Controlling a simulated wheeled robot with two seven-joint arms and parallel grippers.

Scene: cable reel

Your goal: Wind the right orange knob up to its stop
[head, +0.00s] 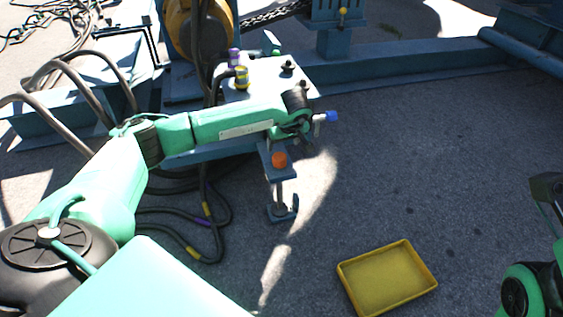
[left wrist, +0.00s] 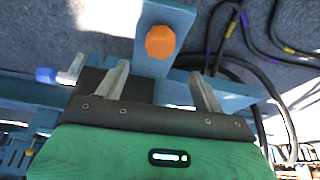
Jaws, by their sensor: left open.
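An orange knob (head: 279,160) sits on a blue bracket at the front of the blue frame, above a thin upright rod. It also shows in the left wrist view (left wrist: 160,41), on a blue plate. My left gripper (head: 307,146) is just above and to the right of the knob in the head view. In the left wrist view its two fingers (left wrist: 160,70) are spread apart, with nothing between them. The knob appears beyond the fingertips, roughly centred between them, not gripped. My right gripper (head: 547,190) is only partly visible at the right edge.
A blue knob (head: 332,116) on a pale stem is close beside my left gripper. A white-topped plate (head: 262,92) carries small fittings. Black cables (head: 215,225) lie left of the rod. A yellow tray (head: 345,275) rests on open asphalt. A yellow-orange knob (head: 343,12) is farther back.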

